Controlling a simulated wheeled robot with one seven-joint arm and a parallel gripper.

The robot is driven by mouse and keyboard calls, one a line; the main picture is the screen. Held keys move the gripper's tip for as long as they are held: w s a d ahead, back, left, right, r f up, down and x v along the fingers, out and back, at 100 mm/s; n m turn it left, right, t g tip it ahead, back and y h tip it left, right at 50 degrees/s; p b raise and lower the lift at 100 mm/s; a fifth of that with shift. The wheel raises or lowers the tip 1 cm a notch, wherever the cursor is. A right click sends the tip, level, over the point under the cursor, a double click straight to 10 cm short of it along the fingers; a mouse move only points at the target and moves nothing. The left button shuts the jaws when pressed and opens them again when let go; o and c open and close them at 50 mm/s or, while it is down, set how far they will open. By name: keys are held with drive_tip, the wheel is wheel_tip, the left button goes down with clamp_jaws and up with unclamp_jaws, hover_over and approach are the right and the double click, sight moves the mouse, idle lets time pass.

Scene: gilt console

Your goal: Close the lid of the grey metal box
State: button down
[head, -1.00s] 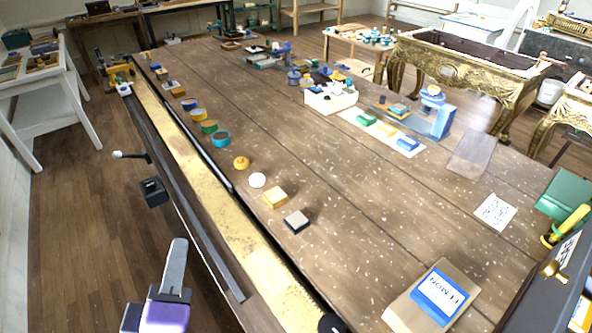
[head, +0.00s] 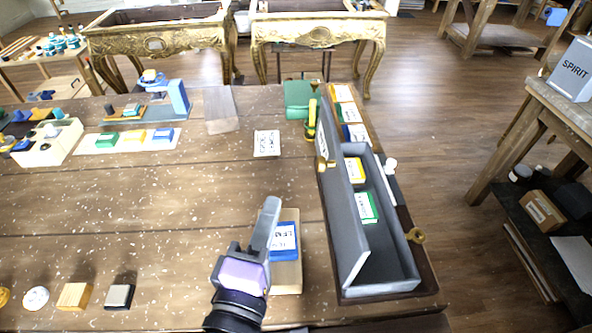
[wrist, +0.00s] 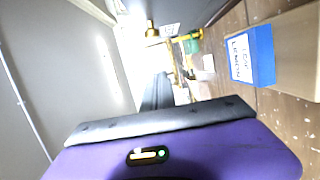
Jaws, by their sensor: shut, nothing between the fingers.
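The grey metal box (head: 404,274) lies lengthwise on the right part of the workbench in the head view. Its lid (head: 343,215) stands up steeply along the box's left long side, so the box is open. Small yellow and green labelled packets (head: 366,207) lie inside. My gripper (head: 271,203) is shut and empty, left of the lid, above a tan block with a blue label (head: 285,268). No contact with the lid shows. In the wrist view a broad grey surface (wrist: 60,70), apparently the lid, fills the left; the blue-labelled block (wrist: 250,57) is at right.
A white card (head: 267,143) and a green object with a yellow handle (head: 299,95) lie beyond my gripper. Small blocks (head: 75,296) line the near left. The bench's right edge is close beside the box. Open bench lies left of my gripper.

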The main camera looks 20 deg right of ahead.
drive_tip(key=w+d+p, duration=0.3)
drive_tip(key=w+d, duration=0.3)
drive_tip(key=d, duration=0.2)
drive_tip(key=shift+d, duration=0.15)
idle(0.5)
